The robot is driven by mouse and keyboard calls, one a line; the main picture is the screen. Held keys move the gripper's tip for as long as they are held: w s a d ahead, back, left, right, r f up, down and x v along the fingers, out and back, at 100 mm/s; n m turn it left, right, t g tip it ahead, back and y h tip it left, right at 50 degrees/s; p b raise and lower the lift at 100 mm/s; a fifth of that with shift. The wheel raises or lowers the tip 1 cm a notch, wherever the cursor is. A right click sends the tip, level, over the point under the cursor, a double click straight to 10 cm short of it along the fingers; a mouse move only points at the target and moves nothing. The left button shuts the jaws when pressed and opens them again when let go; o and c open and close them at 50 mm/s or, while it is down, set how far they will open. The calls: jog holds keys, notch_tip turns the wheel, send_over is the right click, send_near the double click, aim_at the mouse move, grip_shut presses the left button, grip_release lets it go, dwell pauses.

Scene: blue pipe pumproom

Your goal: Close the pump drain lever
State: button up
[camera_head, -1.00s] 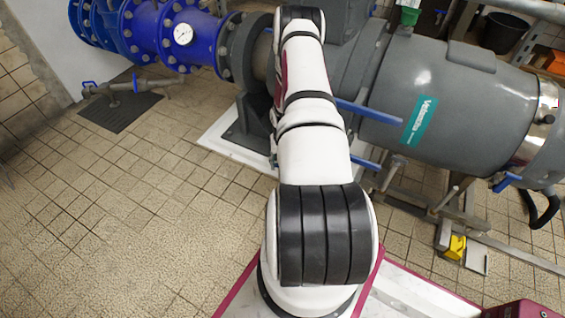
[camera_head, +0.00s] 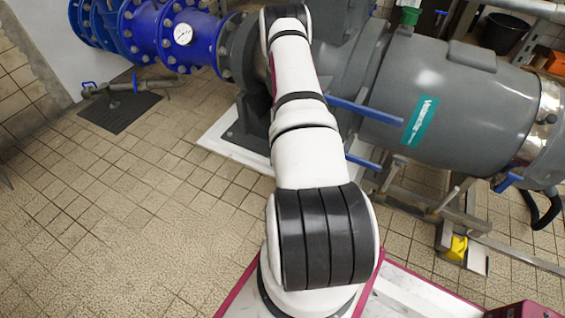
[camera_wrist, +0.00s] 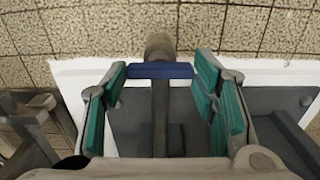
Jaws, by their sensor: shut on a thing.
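In the wrist view, a short blue lever handle (camera_wrist: 160,71) lies crosswise on a grey metal fitting, in front of a dark grey base. My gripper (camera_wrist: 162,76) has its teal-padded fingers at the two ends of the blue handle and is shut on it. In the head view my arm hides the gripper and this handle.
The grey pump motor (camera_head: 465,95) fills the right, with blue bars (camera_head: 370,112) beside my arm. Blue flanged pipes (camera_head: 165,35) with a gauge (camera_head: 182,34) stand at upper left. Tiled floor (camera_head: 130,215) is free at left. A yellow object (camera_head: 457,248) lies at lower right.

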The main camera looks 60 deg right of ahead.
dwell(0.3)
jog(key=o, duration=1.2)
jog(key=shift+c, duration=0.2)
notch_tip(320, 180, up, 12)
